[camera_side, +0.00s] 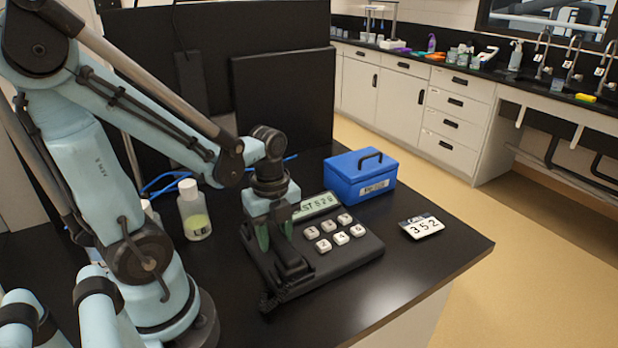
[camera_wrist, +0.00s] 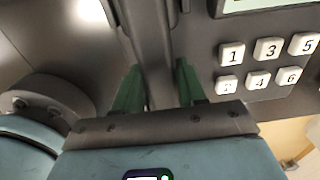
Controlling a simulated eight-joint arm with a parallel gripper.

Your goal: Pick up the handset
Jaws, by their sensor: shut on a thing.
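A dark desk phone (camera_side: 340,262) with white number keys and a lit display sits on the black table in the side view. Its dark handset (camera_side: 291,262) is at the phone's left side, with a coiled cord near its front end. My gripper (camera_side: 275,236) points down over the handset, its green fingers on either side of it, shut on it. In the wrist view the handset (camera_wrist: 152,40) runs between the two green fingers of my gripper (camera_wrist: 158,75), with the keys to the right. I cannot tell whether the handset is clear of its cradle.
A blue box (camera_side: 358,178) with a black handle stands behind the phone. A card reading 352 (camera_side: 421,227) lies to the right. A bottle with pale green liquid (camera_side: 194,212) stands behind left. The table's front right is clear up to its edge.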

